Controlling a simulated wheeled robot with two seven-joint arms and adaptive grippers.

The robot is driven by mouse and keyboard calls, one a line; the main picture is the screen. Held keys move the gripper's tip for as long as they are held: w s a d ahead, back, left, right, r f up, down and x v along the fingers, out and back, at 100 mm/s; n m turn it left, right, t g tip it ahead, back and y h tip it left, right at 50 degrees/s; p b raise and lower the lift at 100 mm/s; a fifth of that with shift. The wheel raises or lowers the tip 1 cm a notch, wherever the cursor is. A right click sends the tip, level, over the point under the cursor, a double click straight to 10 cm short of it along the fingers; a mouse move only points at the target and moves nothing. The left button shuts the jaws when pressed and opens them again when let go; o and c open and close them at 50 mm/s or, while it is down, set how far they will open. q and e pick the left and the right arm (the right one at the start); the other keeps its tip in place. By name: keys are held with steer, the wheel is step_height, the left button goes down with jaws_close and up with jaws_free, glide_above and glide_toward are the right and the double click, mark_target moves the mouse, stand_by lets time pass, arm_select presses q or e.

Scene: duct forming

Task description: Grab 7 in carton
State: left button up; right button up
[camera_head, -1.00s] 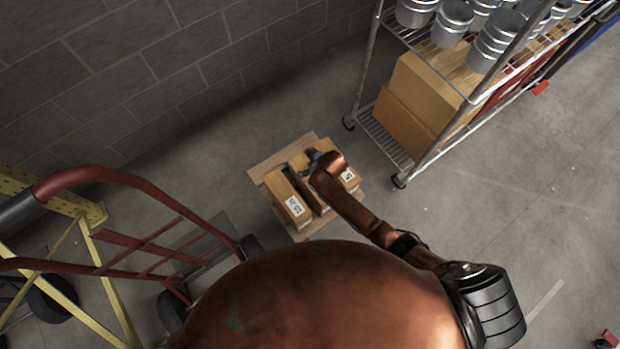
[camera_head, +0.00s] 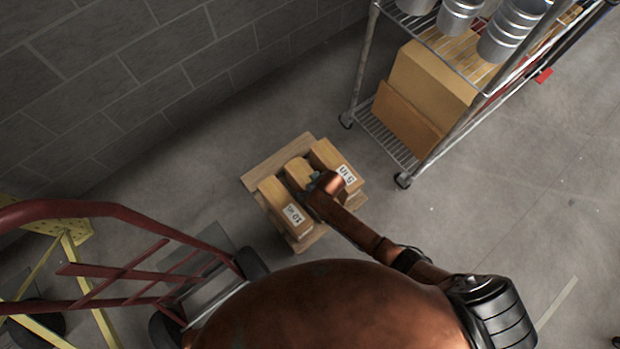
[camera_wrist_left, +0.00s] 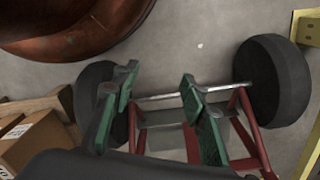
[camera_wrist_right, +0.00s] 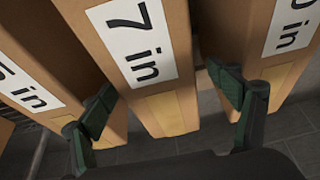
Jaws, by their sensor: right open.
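The 7 in carton (camera_wrist_right: 155,55) is a tall brown box with a white "7 in" label, central in the right wrist view. In the head view it is the middle carton (camera_head: 297,171), its label end hidden under my right arm. My right gripper (camera_wrist_right: 165,95) is open, with one finger on each side of the carton's lower part; I cannot tell whether they touch it. My left gripper (camera_wrist_left: 157,88) is open and empty, above the red hand truck in the left wrist view.
The 5 in carton (camera_head: 337,158) and 10 in carton (camera_head: 286,207) flank it closely on a wooden pallet (camera_head: 262,165). A wire shelf (camera_head: 385,140) stands right, a red hand truck (camera_head: 110,270) left. Open floor lies between pallet and wall.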

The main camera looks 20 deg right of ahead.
arm_select(q)
step_height(320, 180, up, 6)
steer(key=w+d+b, duration=0.1)
steer(key=d+b, duration=0.1)
steer(key=b, duration=0.1)
steer(key=w+d+f+t+h+b, duration=0.1)
steer(key=w+d+f+t+b, duration=0.1)
steer(key=w+f, duration=0.3)
steer(key=shift+w+d+t+h, duration=0.2)
steer(key=shift+d+t+h, duration=0.15)
steer(key=shift+d, duration=0.3)
arm_select(e)
steer(key=d+x, duration=0.1)
steer(key=x, duration=0.6)
steer(key=shift+w+a+f, duration=0.15)
steer(key=shift+a+f, duration=0.15)
arm_select(q)
steer(key=shift+f, duration=0.1)
arm_select(e)
steer(key=shift+c, duration=0.6)
steer(key=shift+b, duration=0.3)
steer(key=c, duration=1.7)
steer(key=shift+w+r, duration=0.1)
steer(key=shift+c, duration=0.7)
